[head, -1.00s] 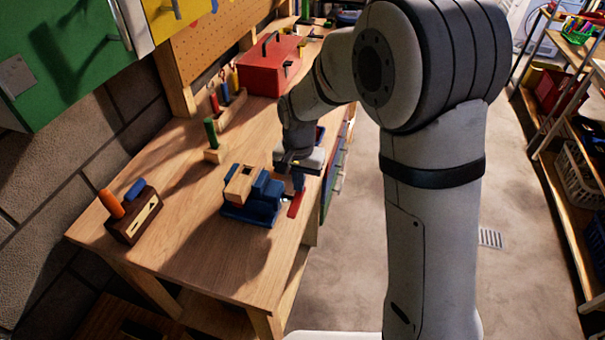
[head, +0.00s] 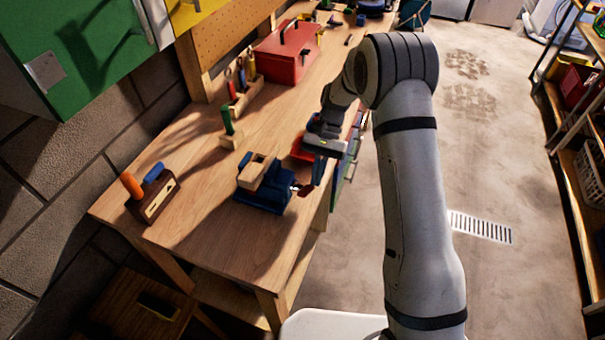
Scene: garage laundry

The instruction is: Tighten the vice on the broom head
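The blue vice (head: 262,198) sits on the workbench near its front right edge. A light wooden block, seemingly the broom head (head: 257,168), sits at the top of the vice between its jaws; I cannot tell how tightly. My gripper (head: 317,176) points down just right of the vice, at the bench edge by the screw end. A red piece (head: 302,149) shows just left of my gripper; I cannot tell whether it belongs to the vice handle. The fingertips are small and partly merged with the vice's screw end, so their opening and any contact are unclear.
A wooden block with orange and blue handles (head: 155,197) stands left on the workbench (head: 205,235). A green-handled tool (head: 227,122), a tool rack (head: 243,95) and a red toolbox (head: 287,56) stand farther back. Floor right of my arm is clear up to the shelves (head: 575,150).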

